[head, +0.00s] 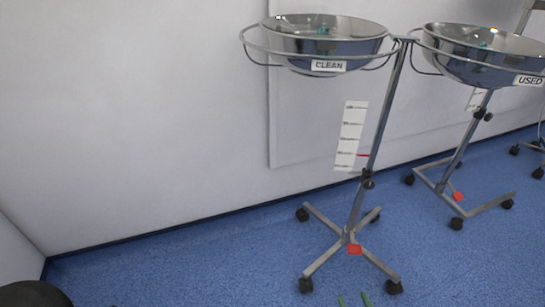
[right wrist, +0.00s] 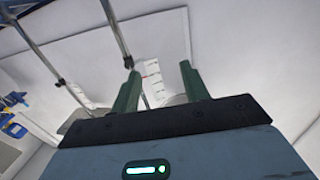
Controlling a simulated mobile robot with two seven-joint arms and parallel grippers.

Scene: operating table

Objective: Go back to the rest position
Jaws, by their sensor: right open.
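My right gripper (head: 354,299) shows only as two green fingertips at the bottom edge of the head view, low in front of the wheeled stand. In the right wrist view its two green fingers (right wrist: 157,72) are spread apart, with nothing held between them. My left gripper is not in view. The task names no object.
A wheeled stand (head: 381,118) carries a steel basin labelled CLEAN (head: 290,45). To its right, another stand (head: 464,151) carries a basin labelled USED (head: 465,68). Small teal items lie in both basins.

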